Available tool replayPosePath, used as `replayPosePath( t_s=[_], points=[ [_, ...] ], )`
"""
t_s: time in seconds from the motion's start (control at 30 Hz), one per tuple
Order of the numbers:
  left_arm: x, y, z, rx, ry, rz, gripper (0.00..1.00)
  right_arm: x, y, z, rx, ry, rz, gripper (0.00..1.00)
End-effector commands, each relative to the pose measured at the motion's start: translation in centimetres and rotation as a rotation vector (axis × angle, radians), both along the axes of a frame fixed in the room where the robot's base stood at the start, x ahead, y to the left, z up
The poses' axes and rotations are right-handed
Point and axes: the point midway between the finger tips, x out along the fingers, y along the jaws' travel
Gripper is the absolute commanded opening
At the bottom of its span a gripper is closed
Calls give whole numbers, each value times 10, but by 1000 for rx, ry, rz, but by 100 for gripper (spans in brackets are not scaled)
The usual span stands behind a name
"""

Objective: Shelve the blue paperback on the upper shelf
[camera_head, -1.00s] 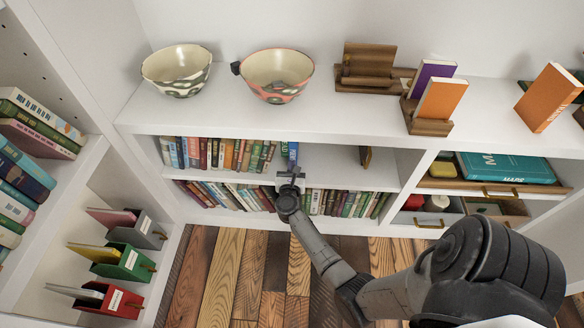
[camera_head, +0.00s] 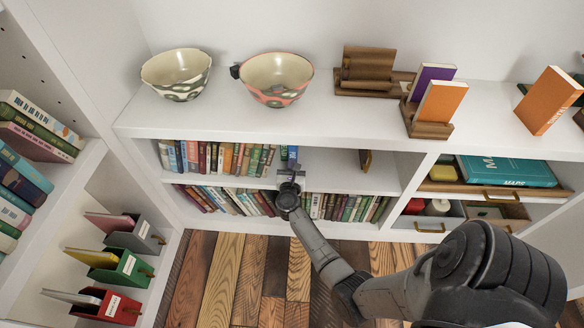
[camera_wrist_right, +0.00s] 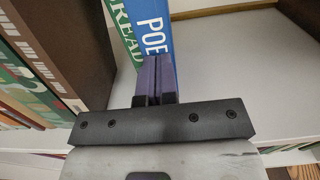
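The blue paperback (camera_head: 292,156) stands upright on the upper shelf (camera_head: 330,172), at the right end of a row of books. In the right wrist view the blue paperback (camera_wrist_right: 153,30) shows its spine with white letters, beside a green book (camera_wrist_right: 122,22). My right gripper (camera_head: 291,174) is in front of the spine at the shelf edge. In the wrist view its fingers (camera_wrist_right: 156,66) are together, with their tips at the lower spine; I see no book between them. Whether they touch the spine I cannot tell. My left gripper is out of view.
A brown bookend (camera_head: 366,160) stands farther right on the upper shelf, with bare shelf between it and the blue paperback. A lower row of books (camera_head: 345,206) runs beneath. Two bowls (camera_head: 277,80) and wooden holders (camera_head: 432,129) stand on the top surface.

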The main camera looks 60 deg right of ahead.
Motion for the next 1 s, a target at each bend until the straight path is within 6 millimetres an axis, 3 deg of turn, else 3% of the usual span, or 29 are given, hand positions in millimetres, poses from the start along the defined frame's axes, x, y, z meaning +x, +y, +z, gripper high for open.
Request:
replayPosePath(
  t_s=[1.0],
  points=[
    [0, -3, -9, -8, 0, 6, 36, 11, -22, 0, -1, 0, -1, 0]
  ],
)
